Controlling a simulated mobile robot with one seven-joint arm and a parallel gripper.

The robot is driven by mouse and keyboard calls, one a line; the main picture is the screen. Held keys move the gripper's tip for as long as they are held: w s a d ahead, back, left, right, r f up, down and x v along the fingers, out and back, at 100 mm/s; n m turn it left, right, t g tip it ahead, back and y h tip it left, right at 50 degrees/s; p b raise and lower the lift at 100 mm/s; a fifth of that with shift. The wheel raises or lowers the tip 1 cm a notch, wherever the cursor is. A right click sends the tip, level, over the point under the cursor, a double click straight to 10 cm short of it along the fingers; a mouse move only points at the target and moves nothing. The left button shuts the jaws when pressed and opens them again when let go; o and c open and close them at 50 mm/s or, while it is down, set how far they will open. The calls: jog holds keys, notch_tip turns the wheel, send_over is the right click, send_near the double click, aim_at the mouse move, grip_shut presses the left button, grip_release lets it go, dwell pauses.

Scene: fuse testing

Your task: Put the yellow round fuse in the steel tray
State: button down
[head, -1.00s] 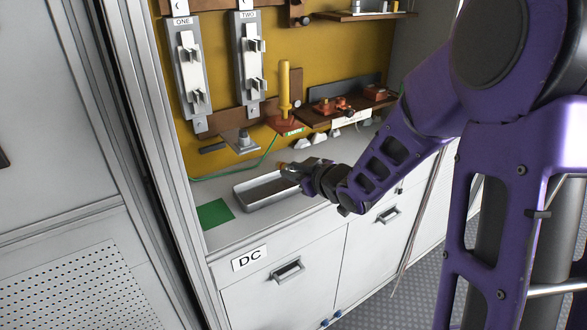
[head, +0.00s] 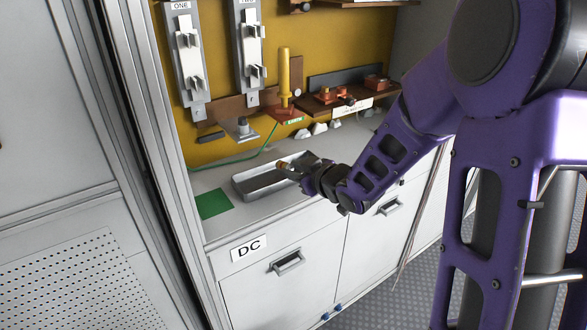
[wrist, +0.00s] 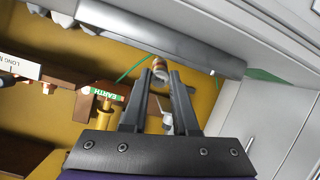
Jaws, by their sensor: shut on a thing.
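The steel tray (head: 243,193) is a shallow grey rectangular tray on the white counter. Its grey side also shows across the top of the wrist view (wrist: 175,42). My gripper (head: 287,168) is at the tray's right end, over or near its rim. In the wrist view my gripper (wrist: 160,74) is shut on the yellow round fuse (wrist: 159,66), a small piece with yellowish and reddish parts between the fingertips. Its tip shows orange-yellow in the head view (head: 281,165). The exact height above the tray is hard to tell.
A green mat (head: 213,204) lies left of the tray. Behind stand a yellow upright handle (head: 284,78) on a red base and a shelf with red terminals (head: 335,98). A grey metal post (head: 242,128) and a green wire are behind the tray. The counter's front edge is close.

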jog(key=shift+f, duration=0.8)
jog(key=c, duration=0.6)
grip_release()
jog(key=shift+s, duration=0.15)
